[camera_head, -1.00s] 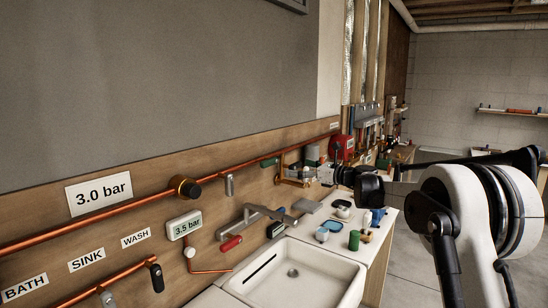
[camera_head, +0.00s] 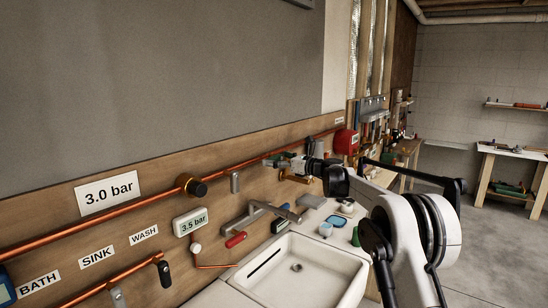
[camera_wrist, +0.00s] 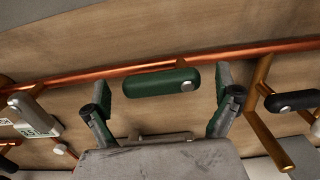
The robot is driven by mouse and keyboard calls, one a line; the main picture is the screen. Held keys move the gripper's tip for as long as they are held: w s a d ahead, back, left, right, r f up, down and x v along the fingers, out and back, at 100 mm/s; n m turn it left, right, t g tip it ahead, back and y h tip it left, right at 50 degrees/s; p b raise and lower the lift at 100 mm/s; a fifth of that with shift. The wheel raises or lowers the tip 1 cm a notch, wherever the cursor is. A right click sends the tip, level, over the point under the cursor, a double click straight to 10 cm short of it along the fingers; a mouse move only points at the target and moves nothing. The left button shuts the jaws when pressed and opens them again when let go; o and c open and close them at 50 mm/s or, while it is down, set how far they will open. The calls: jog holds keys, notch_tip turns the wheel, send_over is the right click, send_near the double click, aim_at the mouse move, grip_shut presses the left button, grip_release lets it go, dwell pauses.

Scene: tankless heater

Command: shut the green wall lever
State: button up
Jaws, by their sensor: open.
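The green wall lever (camera_wrist: 162,83) is a rounded bar with a silver pivot at its right end. It lies roughly along the copper pipe (camera_wrist: 218,56) on the wooden wall panel. My gripper (camera_wrist: 163,88) is open, with one finger beyond each end of the lever in the wrist view. I see no clear contact, and the depth gap is hard to judge. In the head view my gripper (camera_head: 290,163) is at the pipe beyond the sink, and the lever is small and hard to separate from it.
A black-handled valve (camera_wrist: 290,101) with a brass pipe stands right of the lever, close to my right finger. A grey-handled fitting (camera_wrist: 37,113) is at left. The sink (camera_head: 304,270) and counter items lie below in the head view.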

jog(key=shift+w+a, duration=0.35)
jog(key=shift+a, duration=0.3)
jog(key=c, duration=1.8)
jog(key=shift+d, duration=0.1)
